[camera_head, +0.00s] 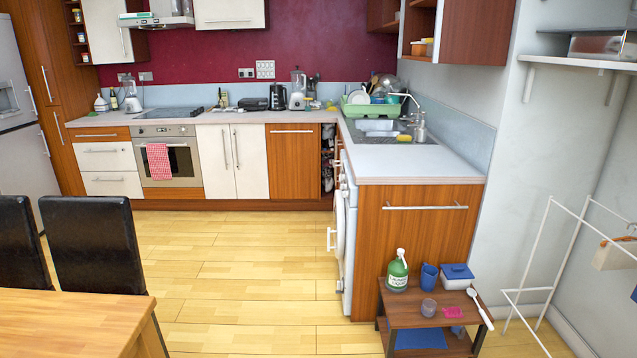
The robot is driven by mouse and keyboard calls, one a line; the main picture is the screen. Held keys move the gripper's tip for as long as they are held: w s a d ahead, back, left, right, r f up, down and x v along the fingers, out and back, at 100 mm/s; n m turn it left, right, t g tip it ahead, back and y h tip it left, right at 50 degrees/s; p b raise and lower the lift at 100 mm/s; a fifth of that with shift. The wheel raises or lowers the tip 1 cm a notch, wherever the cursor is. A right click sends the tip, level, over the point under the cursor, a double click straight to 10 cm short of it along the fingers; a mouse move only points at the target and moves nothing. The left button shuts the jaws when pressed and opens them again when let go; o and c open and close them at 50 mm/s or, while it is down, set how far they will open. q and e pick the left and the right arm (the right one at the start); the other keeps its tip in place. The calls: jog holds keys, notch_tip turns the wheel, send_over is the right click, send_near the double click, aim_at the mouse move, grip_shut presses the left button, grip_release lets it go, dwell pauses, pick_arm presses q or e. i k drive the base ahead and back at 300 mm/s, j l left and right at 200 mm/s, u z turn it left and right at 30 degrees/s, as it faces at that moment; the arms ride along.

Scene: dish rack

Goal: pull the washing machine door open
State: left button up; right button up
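The white washing machine (348,277) stands under the counter, in the side facing the open floor. I see its front at a steep angle. Its white round door (339,228) shows nearly edge-on on that front. A white handle (330,240) sticks out from the door to the left. I cannot tell from this angle whether the door is fully shut. Neither of my grippers is in view.
The wooden floor (240,260) left of the machine is clear. Black chairs (93,243) and a wooden table (70,325) stand at lower left. A low brown table (432,314) with a green bottle (397,271) stands near the counter's end. A white rack (541,255) stands at right.

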aim_at(338, 231)
jog(key=i+u, duration=0.15)
jog(key=i, duration=0.35)
jog(key=i+u, duration=0.1)
jog(key=i, duration=0.4)
jog(key=i+l+u, duration=0.15)
jog(key=i, duration=0.3)
jog(key=i+l+u, duration=0.1)
jog(key=i, duration=0.4)
jog(key=i+l+u, duration=0.15)
jog(key=i, duration=0.3)
jog(key=i+j+z, duration=0.1)
jog(key=i, duration=0.4)
jog(key=i+j+z, duration=0.15)
jog(key=i+j, duration=0.2)
jog(key=i+j+z, duration=0.1)
jog(key=i+j, duration=0.15)
jog(key=i, duration=0.3)
